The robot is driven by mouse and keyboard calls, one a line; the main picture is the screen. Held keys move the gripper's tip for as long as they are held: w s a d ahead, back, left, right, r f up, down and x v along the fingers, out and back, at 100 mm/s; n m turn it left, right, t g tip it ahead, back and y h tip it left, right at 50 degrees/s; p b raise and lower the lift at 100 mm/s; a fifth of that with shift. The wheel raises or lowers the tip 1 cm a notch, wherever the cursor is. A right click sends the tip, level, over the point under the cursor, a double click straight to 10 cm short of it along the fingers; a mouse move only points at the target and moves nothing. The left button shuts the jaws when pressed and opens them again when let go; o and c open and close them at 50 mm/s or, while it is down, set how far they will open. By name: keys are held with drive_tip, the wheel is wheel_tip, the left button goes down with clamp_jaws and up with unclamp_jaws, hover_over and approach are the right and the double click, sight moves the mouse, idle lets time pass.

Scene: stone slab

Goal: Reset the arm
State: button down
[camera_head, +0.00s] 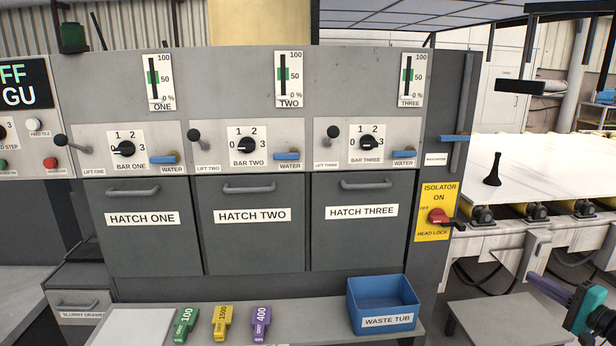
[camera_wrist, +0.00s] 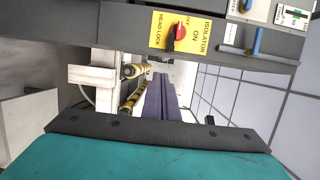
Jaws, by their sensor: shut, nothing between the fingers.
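My gripper (camera_head: 533,277) shows at the lower right of the head view, with a teal body and purple fingers pointing left and up. In the wrist view its two purple fingers (camera_wrist: 161,78) lie side by side, shut, with nothing between them. It hangs clear of the panel, in front of the roller table and above a low grey stand. The rest of my arm runs out of the picture at right.
A yellow isolator plate (camera_head: 437,212) with a red switch (camera_head: 438,216) is left of my gripper. The roller table carries a white slab (camera_head: 545,170) with a black cone-shaped object (camera_head: 493,171). A blue waste tub (camera_head: 383,305) and three coloured blocks (camera_head: 222,321) stand on the front shelf.

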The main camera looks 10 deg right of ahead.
drive_tip(key=w+a+f+n+g+y, duration=0.1)
drive_tip(key=w+a+f+g, duration=0.25)
drive_tip(key=a+f, duration=0.55)
drive_tip(key=w+a+f+n+g+y, duration=0.15)
drive_tip(key=w+a+f, duration=0.25)
drive_tip(key=a+f, duration=0.45)
drive_tip(key=s+a+f+n+g+y, duration=0.1)
drive_tip(key=a+f+g, duration=0.2)
drive_tip(key=a+f, duration=0.6)
drive_tip(key=s+a+f+n+g, duration=0.2)
drive_tip(key=a+f+g, duration=0.1)
drive_tip(key=a+f, duration=0.5)
drive_tip(key=s+a+f+n+g+h, duration=0.1)
drive_tip(key=s+a+f+n+g, duration=0.45)
drive_tip(key=s+a+f, duration=0.75)
drive_tip(key=s+a+f+n+g+h, duration=0.2)
drive_tip(key=s+a+f+g+h, duration=0.1)
drive_tip(key=s, duration=0.5)
drive_tip(key=s+a+f+n+g+h, duration=0.2)
drive_tip(key=s+f, duration=0.3)
drive_tip(key=s, duration=0.3)
drive_tip(key=shift+s+a+f+n+g+h, duration=0.2)
drive_tip(key=shift+a+f+n+g+h, duration=0.2)
drive_tip(key=shift+a+g+h, duration=0.15)
drive_tip(key=shift+a, duration=0.1)
